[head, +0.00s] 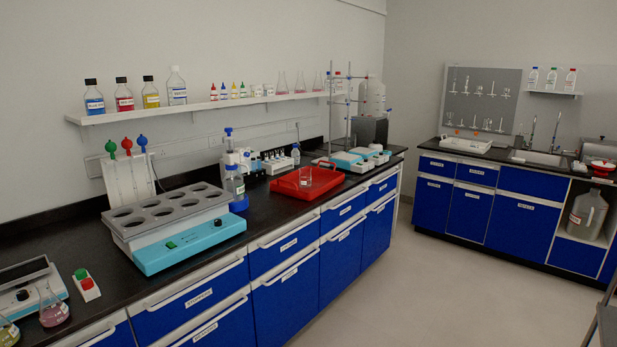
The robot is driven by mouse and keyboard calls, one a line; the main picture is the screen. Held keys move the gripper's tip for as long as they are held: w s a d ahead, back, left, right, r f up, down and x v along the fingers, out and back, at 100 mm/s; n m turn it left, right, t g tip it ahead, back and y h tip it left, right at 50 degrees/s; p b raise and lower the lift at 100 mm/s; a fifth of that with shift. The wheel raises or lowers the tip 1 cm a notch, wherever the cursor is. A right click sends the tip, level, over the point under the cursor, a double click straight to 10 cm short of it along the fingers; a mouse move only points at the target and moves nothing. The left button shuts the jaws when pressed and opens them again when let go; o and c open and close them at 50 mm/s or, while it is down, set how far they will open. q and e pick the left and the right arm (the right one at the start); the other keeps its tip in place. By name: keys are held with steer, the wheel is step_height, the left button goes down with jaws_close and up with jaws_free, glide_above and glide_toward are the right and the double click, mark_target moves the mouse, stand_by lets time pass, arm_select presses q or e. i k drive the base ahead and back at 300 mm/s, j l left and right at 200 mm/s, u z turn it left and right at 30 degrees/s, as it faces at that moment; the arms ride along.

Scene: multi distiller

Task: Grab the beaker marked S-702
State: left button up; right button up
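Two small beakers (256,91) stand on the wall shelf, also with no legible marking. I cannot tell which vessel carries S-702. Neither of my grippers is in view.
A blue water bath (190,246) with round openings stands left of the red tray. Flasks (53,306) with liquid stand at the front left. Blue cabinets (292,282) line the counter. The floor (430,290) on the right is clear.

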mark_target(305, 174)
steer(key=i+l, duration=0.2)
steer(key=i, duration=0.25)
steer(key=i+l, duration=0.2)
steer(key=i, duration=0.25)
steer(key=i+l, duration=0.2)
steer(key=i, duration=0.25)
